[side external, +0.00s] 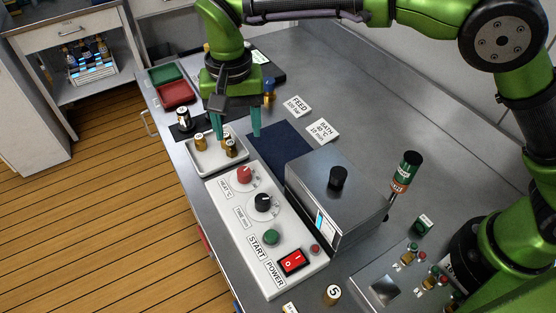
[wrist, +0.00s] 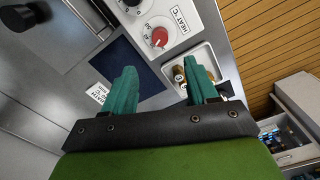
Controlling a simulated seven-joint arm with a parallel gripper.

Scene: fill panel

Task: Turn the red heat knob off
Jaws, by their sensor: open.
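The red heat knob (side external: 244,174) sits at the far end of the white control panel (side external: 228,199), above the label HEAT °C. In the wrist view the red knob (wrist: 159,37) shows ahead of the fingers with a white pointer mark and a dial around it. My gripper (side external: 237,136) is open with its two teal fingers pointing down. It hovers above the area of the white tray and the dark blue mat, beyond the panel's end. In the wrist view my gripper (wrist: 163,82) has nothing between its fingertips, and the knob lies beyond them, apart from both.
The panel also bears a black time knob (side external: 263,202), a green start button (side external: 271,237) and a red power switch (side external: 293,261). A white tray (side external: 207,169) with small brass-coloured vials lies by the fingers. A steel box (side external: 330,185) with a black knob stands right of the panel.

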